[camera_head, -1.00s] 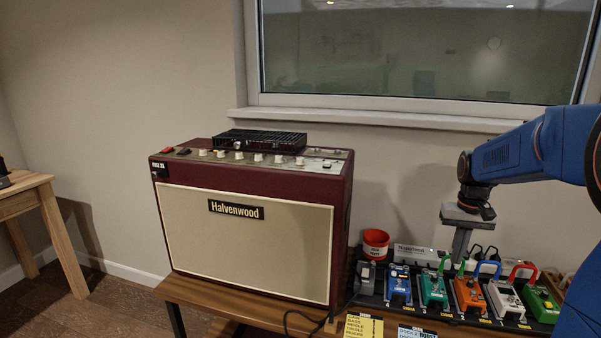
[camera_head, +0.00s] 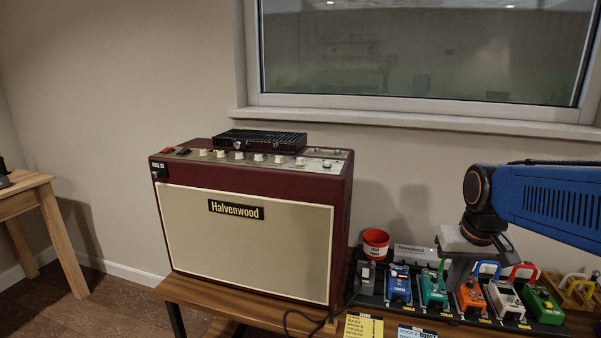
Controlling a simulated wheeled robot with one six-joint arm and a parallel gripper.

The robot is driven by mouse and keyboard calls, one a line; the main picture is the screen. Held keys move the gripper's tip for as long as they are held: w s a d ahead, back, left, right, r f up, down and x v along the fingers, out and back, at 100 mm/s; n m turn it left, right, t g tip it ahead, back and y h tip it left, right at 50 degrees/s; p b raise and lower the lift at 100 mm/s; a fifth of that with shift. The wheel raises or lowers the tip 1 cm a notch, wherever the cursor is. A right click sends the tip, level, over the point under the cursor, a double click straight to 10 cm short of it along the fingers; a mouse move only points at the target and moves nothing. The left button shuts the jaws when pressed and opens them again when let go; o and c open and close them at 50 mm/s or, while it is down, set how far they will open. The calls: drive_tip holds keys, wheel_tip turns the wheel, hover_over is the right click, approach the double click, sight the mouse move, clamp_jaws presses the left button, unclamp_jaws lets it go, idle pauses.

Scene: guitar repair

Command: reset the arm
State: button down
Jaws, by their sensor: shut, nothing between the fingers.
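My blue arm comes in from the right edge in the head view. My gripper (camera_head: 451,284) hangs from the wrist and points down over the pedalboard, behind and above the row of pedals. It is shut and holds nothing. Its grey fingers partly hide the space between the teal pedal (camera_head: 433,290) and the orange pedal (camera_head: 471,297). I cannot tell how much height there is between the fingertips and the pedals.
A maroon amplifier (camera_head: 250,240) marked Halvenwood stands on a wooden bench left of the pedals. A red cup (camera_head: 375,243) stands behind the board. Blue (camera_head: 398,286), white (camera_head: 505,300) and green (camera_head: 541,304) pedals line it. A window is behind. Wall space above the amplifier is clear.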

drive_tip(key=s+a+f+t, duration=0.1)
drive_tip(key=s+a, duration=0.1)
drive_tip(key=s, duration=0.5)
drive_tip(key=s+a+f+n+t, duration=0.1)
drive_tip(key=s+a+f, duration=0.1)
drive_tip(key=s, duration=0.5)
drive_tip(key=shift+a+f, duration=0.2)
drive_tip(key=shift+a, duration=0.25)
drive_tip(key=shift+d, duration=0.1)
